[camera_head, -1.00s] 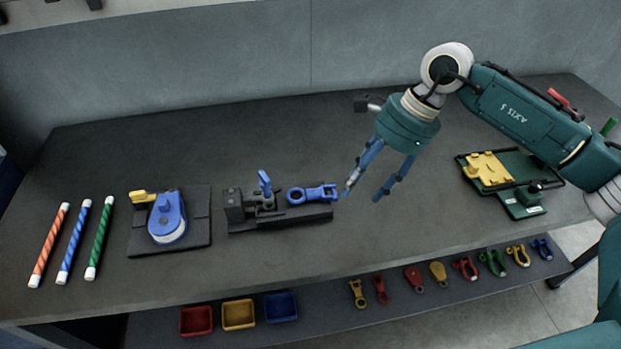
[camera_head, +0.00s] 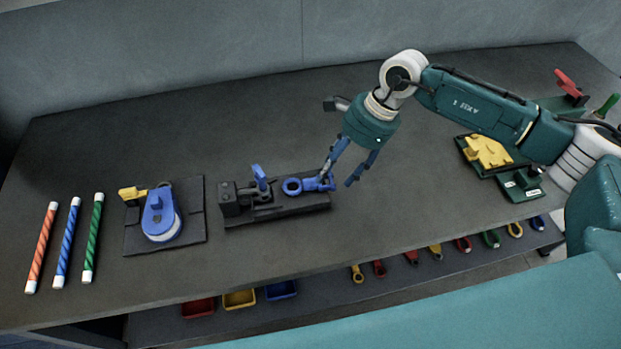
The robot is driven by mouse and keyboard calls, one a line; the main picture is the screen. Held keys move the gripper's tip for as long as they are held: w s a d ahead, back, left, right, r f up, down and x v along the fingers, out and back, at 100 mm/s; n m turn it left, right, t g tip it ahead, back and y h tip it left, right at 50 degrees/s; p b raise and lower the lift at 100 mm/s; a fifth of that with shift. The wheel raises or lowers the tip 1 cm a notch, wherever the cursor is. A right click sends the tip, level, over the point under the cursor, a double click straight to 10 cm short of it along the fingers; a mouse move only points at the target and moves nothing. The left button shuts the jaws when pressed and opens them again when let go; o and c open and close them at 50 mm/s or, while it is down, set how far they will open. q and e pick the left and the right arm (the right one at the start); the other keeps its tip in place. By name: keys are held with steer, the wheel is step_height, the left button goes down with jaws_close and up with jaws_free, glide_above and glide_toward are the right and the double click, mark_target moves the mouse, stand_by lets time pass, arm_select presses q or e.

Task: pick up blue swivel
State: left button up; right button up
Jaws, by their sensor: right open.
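The blue swivel (camera_head: 293,187) lies on the right part of a dark fixture block (camera_head: 288,209) on the table, with its ring end to the left. My right gripper (camera_head: 340,180) is open, its two blue fingers pointing down at the swivel's right end. The left finger overlaps that end in the picture and partly hides it; I cannot tell whether they touch. The other finger is right of the swivel, apart from it. My left gripper is not in view.
The fixture has a blue lever (camera_head: 260,176). Left of it are a blue pulley (camera_head: 160,216) on a dark plate and striped rods (camera_head: 70,240). A green fixture with a yellow part (camera_head: 488,152) stands right. A lower shelf holds trays (camera_head: 239,299) and shackles. The table's centre back is clear.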

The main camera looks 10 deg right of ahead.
mark_target(330, 180)
steer(key=x, duration=0.3)
steer(key=shift+a+p, duration=0.1)
steer(key=shift+p, duration=0.3)
steer(key=shift+c, duration=0.5)
jaws_close()
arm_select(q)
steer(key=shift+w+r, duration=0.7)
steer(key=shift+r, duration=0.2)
arm_select(e)
steer(key=shift+w, duration=0.1)
steer(key=shift+r, duration=0.2)
